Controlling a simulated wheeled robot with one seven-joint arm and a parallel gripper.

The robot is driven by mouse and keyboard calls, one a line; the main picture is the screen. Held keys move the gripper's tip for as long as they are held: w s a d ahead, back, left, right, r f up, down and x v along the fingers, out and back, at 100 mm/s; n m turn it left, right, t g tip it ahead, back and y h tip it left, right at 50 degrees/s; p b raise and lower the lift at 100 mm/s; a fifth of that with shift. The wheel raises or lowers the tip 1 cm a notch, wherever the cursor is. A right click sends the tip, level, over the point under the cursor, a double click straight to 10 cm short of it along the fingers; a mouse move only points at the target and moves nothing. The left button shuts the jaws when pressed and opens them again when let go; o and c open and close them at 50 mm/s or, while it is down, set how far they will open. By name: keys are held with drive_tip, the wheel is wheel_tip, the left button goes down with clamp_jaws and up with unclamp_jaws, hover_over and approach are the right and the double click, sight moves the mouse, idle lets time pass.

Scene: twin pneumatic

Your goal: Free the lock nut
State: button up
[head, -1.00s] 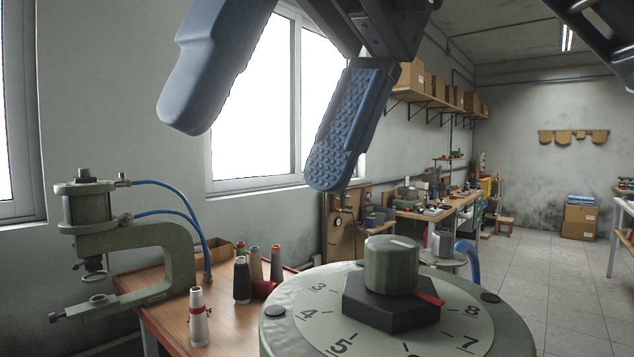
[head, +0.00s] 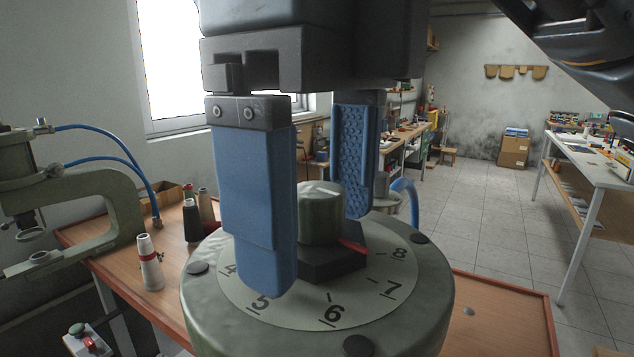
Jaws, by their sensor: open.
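A round green dial housing stands in front of me, with a pale numbered dial face (head: 385,292) on top. A black hexagonal lock nut (head: 335,263) sits at its centre, partly hidden by a finger. A green cylindrical knob (head: 320,212) rises above the nut, and a red pointer (head: 352,245) sticks out to the right. My gripper (head: 312,240) points down, open, with one blue finger in front and left of the knob and the other behind and right of it. The fingertips reach about nut height. I cannot tell whether they touch anything.
A green C-frame press (head: 95,190) with blue hoses stands at left on the wooden table. Thread cones (head: 150,262) stand between it and the dial. A button box (head: 88,340) is at the lower left. Open tiled floor lies to the right.

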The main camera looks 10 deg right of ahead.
drive_tip(key=shift+f, duration=0.1)
drive_tip(key=c, duration=1)
drive_tip(key=shift+c, duration=0.2)
drive_tip(key=shift+b, duration=0.35)
drive_tip(key=shift+f+n+b, duration=0.15)
drive_tip(key=shift+n+b, duration=0.8)
drive_tip(key=shift+n, duration=0.15)
drive_tip(key=n+b, duration=0.2)
drive_tip(key=shift+n, duration=0.3)
drive_tip(key=n+b, duration=0.1)
drive_tip(key=n, duration=0.2)
drive_tip(key=shift+n, duration=0.3)
drive_tip(key=shift+n+b, duration=0.5)
drive_tip(key=shift+n, duration=1.2)
drive_tip(key=shift+r, duration=0.2)
